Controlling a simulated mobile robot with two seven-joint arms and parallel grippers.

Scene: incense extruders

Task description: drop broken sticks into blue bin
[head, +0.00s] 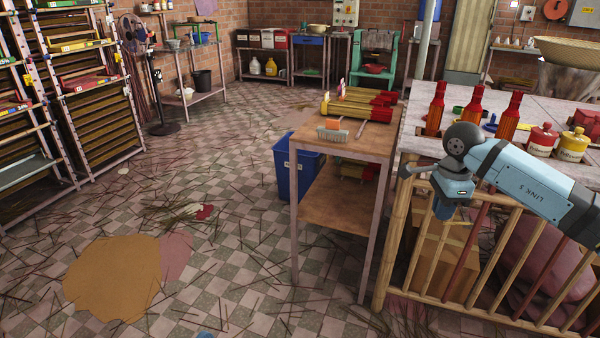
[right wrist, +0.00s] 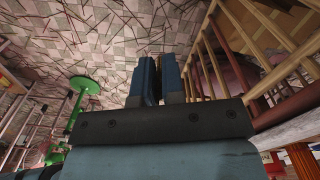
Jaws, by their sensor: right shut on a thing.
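The blue bin (head: 284,174) stands on the floor left of and partly behind the small wooden table. Its inside is mostly hidden. Broken sticks (head: 170,218) lie scattered over the checkered floor, and more show in the right wrist view (right wrist: 110,22). My right gripper (head: 444,208) points down beside the wooden railing, right of the bin and apart from it. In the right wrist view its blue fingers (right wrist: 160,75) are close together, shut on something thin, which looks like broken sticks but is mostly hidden. My left gripper is out of view.
The small wooden table (head: 335,210) with a brush (head: 333,135) and red-yellow bundles stands between my right gripper and the bin. The railing (head: 440,255) and bottle-laden bench (head: 560,95) are close to my right arm. Open floor lies at left.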

